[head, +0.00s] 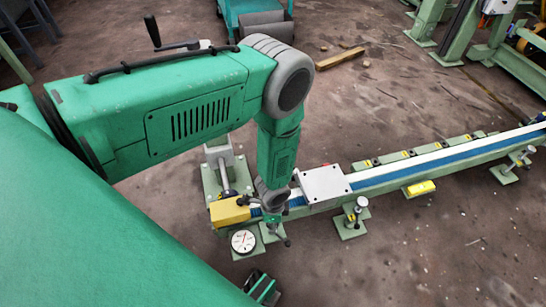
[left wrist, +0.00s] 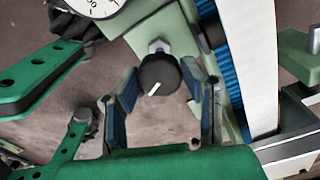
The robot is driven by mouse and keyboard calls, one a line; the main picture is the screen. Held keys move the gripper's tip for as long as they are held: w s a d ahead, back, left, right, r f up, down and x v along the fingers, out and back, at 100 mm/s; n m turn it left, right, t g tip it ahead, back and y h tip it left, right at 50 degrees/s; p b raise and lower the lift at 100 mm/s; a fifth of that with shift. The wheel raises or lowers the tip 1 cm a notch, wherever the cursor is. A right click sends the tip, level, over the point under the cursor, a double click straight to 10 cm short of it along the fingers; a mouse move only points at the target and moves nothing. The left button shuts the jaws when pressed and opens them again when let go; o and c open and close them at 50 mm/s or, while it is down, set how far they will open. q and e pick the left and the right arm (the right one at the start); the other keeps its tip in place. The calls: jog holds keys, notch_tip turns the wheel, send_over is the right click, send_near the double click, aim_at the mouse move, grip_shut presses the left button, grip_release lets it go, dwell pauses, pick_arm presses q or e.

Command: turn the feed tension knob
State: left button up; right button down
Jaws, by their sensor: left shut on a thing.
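The feed tension knob (left wrist: 158,77) is round and black, with a white pointer line on its face. In the left wrist view it sits between the two blue-padded fingers of my left gripper (left wrist: 165,92), which is shut on it. A threaded metal stem and nut show just above the knob. In the head view my left gripper (head: 274,228) reaches down at the near end of the rail and hides the knob. A white round dial (head: 243,241) is beside it; the dial is partly cut off in the left wrist view (left wrist: 93,5). My right gripper is not clearly seen.
The long rail with a blue strip (head: 420,172) runs to the upper right. A grey plate (head: 323,185) and a yellow block (head: 230,211) are close to my left gripper. Green parts with holes (left wrist: 40,88) are left of the knob. Open floor (head: 440,260) lies at lower right.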

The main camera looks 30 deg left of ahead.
pick_arm(q)
jog(key=shift+w, duration=0.1)
jog(key=o, duration=1.1)
jog(key=shift+o, duration=0.2)
jog(key=shift+r, duration=0.1)
notch_tip(320, 180, up, 12)
